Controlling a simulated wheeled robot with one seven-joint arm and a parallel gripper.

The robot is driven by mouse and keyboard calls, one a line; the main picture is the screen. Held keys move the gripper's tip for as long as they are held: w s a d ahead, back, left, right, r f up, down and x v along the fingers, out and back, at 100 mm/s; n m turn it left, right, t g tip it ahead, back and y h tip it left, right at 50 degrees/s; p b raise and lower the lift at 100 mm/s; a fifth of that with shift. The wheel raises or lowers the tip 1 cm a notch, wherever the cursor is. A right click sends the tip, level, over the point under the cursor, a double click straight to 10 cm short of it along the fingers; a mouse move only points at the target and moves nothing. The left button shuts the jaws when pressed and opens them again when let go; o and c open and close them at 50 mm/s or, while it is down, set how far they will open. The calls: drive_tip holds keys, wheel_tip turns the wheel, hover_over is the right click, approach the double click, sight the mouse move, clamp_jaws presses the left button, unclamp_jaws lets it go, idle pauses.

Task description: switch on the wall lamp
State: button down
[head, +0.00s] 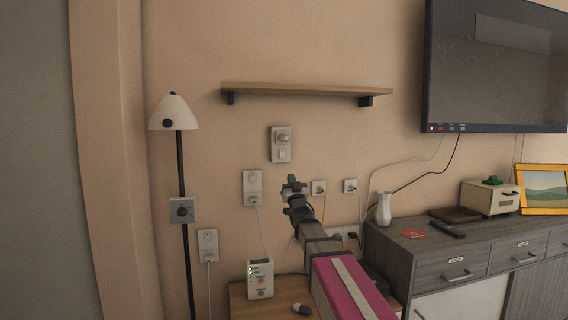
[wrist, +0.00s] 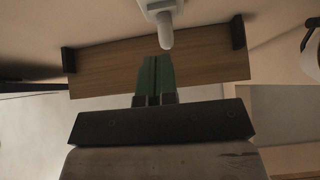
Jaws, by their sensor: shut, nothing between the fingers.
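A lamp with a white shade (head: 174,112) on a black pole stands against the wall at the left in the head view. A grey box with a dark round knob (head: 182,209) sits on its pole. A grey wall plate with a protruding light knob (head: 281,144) is under the shelf; a light fitting with a rounded tip, apparently this one, shows in the wrist view (wrist: 165,25). My gripper (head: 291,182) is below that plate; its green fingers (wrist: 155,75) are together and empty, pointing toward the rounded tip. I cannot tell whether they touch it.
A wooden shelf (head: 305,89) on dark brackets is above the plate. Sockets with cords (head: 253,188) line the wall lower down. A white device (head: 260,279) stands on a low wooden surface. At the right, a grey cabinet (head: 440,263) holds a white jug (head: 384,209).

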sight(282, 157)
drive_tip(key=x, duration=0.4)
drive_tip(key=w+f+x, duration=0.1)
drive_tip(key=x, duration=0.7)
drive_tip(key=shift+w+a+f, duration=0.15)
drive_tip(key=shift+w+f, duration=0.05)
drive_tip(key=shift+f, duration=0.1)
drive_tip(key=shift+w+a+f, duration=0.1)
drive_tip(key=shift+w, duration=0.35)
drive_tip(key=shift+w+a+f, duration=0.1)
drive_tip(key=shift+w, duration=0.4)
drive_tip(key=shift+s, duration=0.1)
